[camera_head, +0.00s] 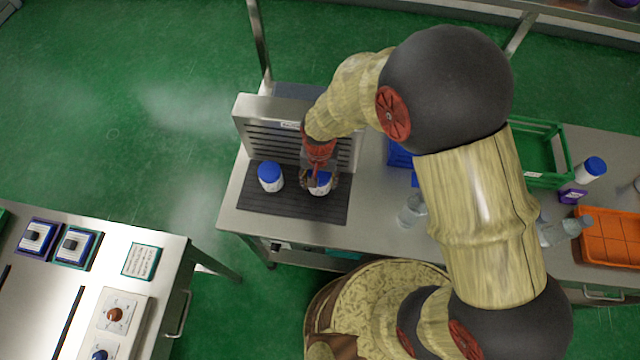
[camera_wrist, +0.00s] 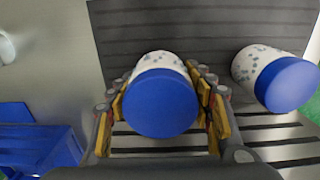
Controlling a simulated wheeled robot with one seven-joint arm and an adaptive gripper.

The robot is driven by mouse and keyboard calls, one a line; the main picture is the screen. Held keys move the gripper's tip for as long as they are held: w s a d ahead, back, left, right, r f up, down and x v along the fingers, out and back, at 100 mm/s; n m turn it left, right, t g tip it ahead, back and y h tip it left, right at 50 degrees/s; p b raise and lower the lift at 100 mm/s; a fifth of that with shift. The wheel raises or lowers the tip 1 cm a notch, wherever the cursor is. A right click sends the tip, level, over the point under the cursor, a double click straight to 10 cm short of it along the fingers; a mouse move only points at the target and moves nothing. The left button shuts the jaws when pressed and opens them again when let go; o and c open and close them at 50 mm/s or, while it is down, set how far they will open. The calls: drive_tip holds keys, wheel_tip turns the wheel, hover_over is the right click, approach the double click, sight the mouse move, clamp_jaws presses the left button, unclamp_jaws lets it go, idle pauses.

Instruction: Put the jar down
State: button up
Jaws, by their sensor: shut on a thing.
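The jar (camera_wrist: 161,103) has a blue lid and a white speckled body. In the wrist view it sits between the two finger pads of my gripper (camera_wrist: 163,110), which touch it on both sides. In the head view my gripper (camera_head: 319,180) is over the dark ribbed mat (camera_head: 290,207), with the jar (camera_head: 320,184) partly hidden beneath it. The jar looks upright; I cannot tell whether its base touches the mat. A second, similar jar (camera_head: 270,176) stands on the mat to the left, and it also shows at the right in the wrist view (camera_wrist: 287,85).
A slotted metal panel (camera_head: 272,135) rises behind the mat. Blue (camera_head: 399,154), green (camera_head: 537,180) and orange (camera_head: 612,238) crates stand to the right. A clear bottle (camera_head: 412,210) stands beside the mat. Another blue-lidded jar (camera_head: 592,169) is farther right. The mat's front part is clear.

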sight(320, 173)
drive_tip(key=shift+f, duration=1.3)
drive_tip(key=shift+f, duration=0.1)
drive_tip(key=o, duration=1.3)
drive_tip(key=shift+o, duration=0.2)
wheel_tip(320, 173, up, 12)
drive_tip(key=shift+d+r+p, duration=0.1)
drive_tip(key=shift+r+p, duration=0.1)
drive_tip(key=shift+p, duration=0.45)
drive_tip(key=s+d+r+t, duration=0.1)
drive_tip(key=d+r, duration=0.4)
drive_tip(key=r, duration=0.3)
drive_tip(key=d+r+t, duration=0.2)
drive_tip(key=d+r, duration=0.3)
drive_tip(key=r, duration=0.4)
drive_tip(key=s+d+r+n+t, duration=0.1)
drive_tip(key=s+d+r+t, duration=0.1)
drive_tip(key=s+d+r, duration=0.7)
drive_tip(key=shift+s+d+r+n+t, duration=0.3)
drive_tip(key=shift+s+d, duration=0.15)
drive_tip(key=shift+s, duration=0.6)
